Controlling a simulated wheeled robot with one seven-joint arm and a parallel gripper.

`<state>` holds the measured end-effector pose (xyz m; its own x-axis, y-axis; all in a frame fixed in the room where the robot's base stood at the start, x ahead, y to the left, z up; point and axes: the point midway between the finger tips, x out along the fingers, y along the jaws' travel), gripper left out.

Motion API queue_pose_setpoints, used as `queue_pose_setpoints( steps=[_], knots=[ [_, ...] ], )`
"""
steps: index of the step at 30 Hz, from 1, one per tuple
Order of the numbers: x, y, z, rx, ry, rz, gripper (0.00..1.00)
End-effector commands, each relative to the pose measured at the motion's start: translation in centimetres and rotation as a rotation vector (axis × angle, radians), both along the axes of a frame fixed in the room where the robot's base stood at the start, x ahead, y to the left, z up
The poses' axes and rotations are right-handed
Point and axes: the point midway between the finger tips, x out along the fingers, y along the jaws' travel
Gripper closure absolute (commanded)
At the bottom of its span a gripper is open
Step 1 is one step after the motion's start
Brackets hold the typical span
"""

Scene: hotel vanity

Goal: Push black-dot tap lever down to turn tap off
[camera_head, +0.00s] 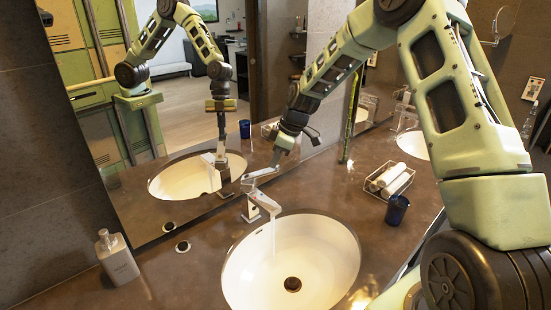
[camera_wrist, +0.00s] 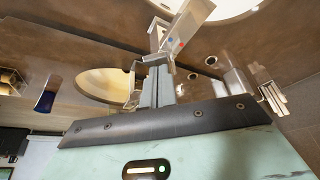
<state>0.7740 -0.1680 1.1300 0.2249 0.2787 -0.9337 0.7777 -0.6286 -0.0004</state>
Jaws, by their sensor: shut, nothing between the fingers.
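The silver tap (camera_head: 251,207) stands at the back rim of the near basin, its spout pointing right, and water runs from it. In the wrist view the tap (camera_wrist: 182,35) shows a red and a blue mark on its top. I cannot make out a black dot. The lever is hard to tell apart from my fingers in the head view. My gripper (camera_head: 262,173) is shut and empty, reaching down at the tap's top. In the wrist view my gripper (camera_wrist: 157,68) has its fingertips right at the tap; whether they touch it is unclear.
The white basin (camera_head: 340,260) lies in front of the tap. A soap bottle (camera_head: 118,258) stands at left. A blue cup (camera_head: 397,210) and a tray of rolled towels (camera_head: 388,181) stand at right. A large mirror (camera_head: 130,205) behind the counter reflects my arm and the basin.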

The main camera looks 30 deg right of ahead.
Motion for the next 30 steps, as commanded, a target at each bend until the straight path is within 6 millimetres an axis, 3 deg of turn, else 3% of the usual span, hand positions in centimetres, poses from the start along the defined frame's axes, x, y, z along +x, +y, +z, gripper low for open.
queue_pose_setpoints(
  steps=[19, 30],
  knots=[
    [-1.2, -1.6, -3.7, 0.175, -0.139, -0.005, 1.0],
    [-1.8, -2.2, -5.6, 0.175, -0.14, 0.0, 1.0]
  ],
)
